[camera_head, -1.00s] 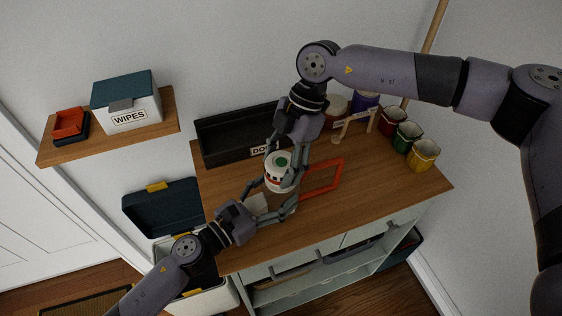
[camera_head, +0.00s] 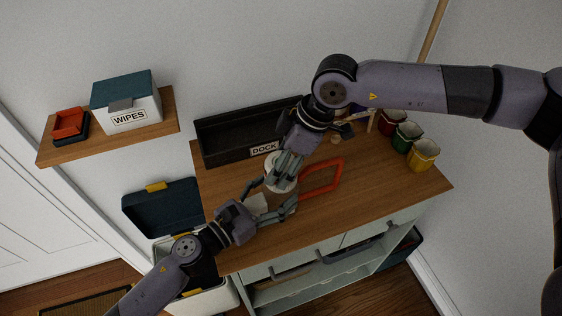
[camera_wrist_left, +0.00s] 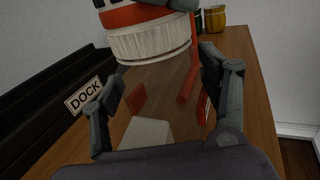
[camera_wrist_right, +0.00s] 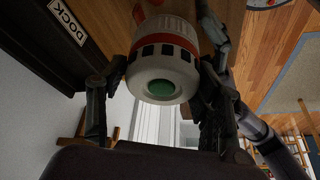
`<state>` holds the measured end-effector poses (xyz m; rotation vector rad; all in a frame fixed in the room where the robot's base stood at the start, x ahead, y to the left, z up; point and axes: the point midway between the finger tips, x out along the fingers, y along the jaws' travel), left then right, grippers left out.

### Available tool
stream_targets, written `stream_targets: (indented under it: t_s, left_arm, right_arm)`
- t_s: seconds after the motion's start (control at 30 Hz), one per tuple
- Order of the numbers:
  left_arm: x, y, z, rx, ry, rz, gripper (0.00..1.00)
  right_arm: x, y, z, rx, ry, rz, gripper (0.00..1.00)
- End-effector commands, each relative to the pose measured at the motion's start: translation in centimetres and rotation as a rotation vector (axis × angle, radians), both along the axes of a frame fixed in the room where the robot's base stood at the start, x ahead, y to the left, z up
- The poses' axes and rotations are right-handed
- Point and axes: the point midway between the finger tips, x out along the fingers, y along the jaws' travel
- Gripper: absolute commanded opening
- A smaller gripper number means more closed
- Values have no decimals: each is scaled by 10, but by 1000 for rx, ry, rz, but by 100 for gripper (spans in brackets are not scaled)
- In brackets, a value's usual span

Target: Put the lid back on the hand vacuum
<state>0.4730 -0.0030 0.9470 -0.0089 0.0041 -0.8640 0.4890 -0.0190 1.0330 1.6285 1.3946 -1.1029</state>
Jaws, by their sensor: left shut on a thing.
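The hand vacuum has a clear tinted body (camera_wrist_left: 165,95) and an orange loop handle (camera_head: 322,176), and stands on the wooden desk. My left gripper (camera_head: 270,198) is shut around the clear body, one finger on each side. The white lid (camera_wrist_right: 165,70), with an orange band, dark slots and a green centre, sits at the body's top. Its white ribbed rim (camera_wrist_left: 150,42) shows in the left wrist view; I cannot tell if it is seated. My right gripper (camera_head: 284,170) is over the lid, its fingers spread on either side, with a gap at one finger.
A black tray labelled DOCK (camera_head: 222,137) lies behind the vacuum. Red, green (camera_head: 405,137) and yellow (camera_head: 423,154) cups stand at the right. A shelf with a WIPES box (camera_head: 128,103) hangs at the left. The desk's right front is clear (camera_head: 375,190).

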Motion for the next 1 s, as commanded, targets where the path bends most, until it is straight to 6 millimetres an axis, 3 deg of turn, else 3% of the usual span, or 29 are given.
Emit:
stream_targets:
  t_s: [0.2, 0.57, 0.9, 1.0]
  left_arm:
    - [0, 0, -1, 2, 3, 0, 0]
    - [-1, 0, -1, 2, 3, -1, 0]
    - [-1, 0, -2, 2, 3, -1, 0]
    - [-1, 0, -2, 2, 3, -1, 0]
  right_arm:
    - [-1, 0, -1, -1, 2, 2, 76]
    - [-1, 0, 1, -1, 2, 3, 76]
    - [-1, 0, 40, -1, 2, 3, 76]
    - [-1, 0, 44, -1, 3, 3, 76]
